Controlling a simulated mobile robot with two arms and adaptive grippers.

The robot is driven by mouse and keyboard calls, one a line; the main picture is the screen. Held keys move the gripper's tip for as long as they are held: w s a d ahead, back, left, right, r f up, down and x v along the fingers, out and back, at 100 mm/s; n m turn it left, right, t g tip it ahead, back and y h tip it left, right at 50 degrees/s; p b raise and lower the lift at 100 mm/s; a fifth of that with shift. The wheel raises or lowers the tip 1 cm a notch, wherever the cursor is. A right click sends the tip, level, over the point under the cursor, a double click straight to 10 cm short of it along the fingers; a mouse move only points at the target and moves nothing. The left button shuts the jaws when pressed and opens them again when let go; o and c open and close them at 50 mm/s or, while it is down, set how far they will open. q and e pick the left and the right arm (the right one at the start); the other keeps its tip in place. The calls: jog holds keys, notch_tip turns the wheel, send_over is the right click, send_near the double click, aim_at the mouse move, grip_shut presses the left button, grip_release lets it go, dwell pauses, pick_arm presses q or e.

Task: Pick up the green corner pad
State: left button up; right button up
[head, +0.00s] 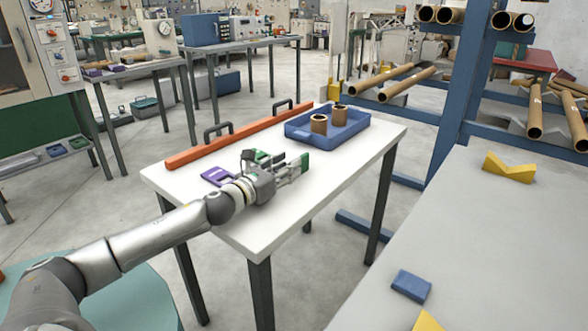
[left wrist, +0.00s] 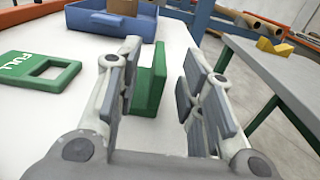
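The green corner pad (left wrist: 150,82) stands upright on the white table between the fingers of my left gripper (left wrist: 165,65) in the left wrist view. It is closer to the left finger, with a clear gap to the right finger; I cannot tell whether it touches the left one. In the head view the pad (head: 304,160) shows at the fingertips of my left gripper (head: 293,172), partly hidden by them. The left gripper is open, low over the table. My right gripper is not in view.
A green tag marked FULL (left wrist: 38,68) lies left of the gripper. A purple tag (head: 216,176) lies behind the wrist. A blue tray (head: 330,140) with two brown tubes and an orange bar (head: 240,138) sit farther back. A grey table (head: 480,240) stands right.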

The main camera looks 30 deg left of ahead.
aim_at(308, 153)
pick_arm(q)
jog(key=w, duration=0.3)
jog(key=shift+w+d+r, duration=0.1)
jog(key=shift+w+d, duration=0.05)
jog(key=shift+w, duration=0.15)
jog(key=shift+w+d+p, duration=0.1)
jog(key=shift+w+p, duration=0.2)
jog(key=shift+w, duration=0.6)
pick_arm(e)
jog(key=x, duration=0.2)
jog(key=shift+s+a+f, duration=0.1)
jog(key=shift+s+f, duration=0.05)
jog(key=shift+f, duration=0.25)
pick_arm(q)
grip_shut()
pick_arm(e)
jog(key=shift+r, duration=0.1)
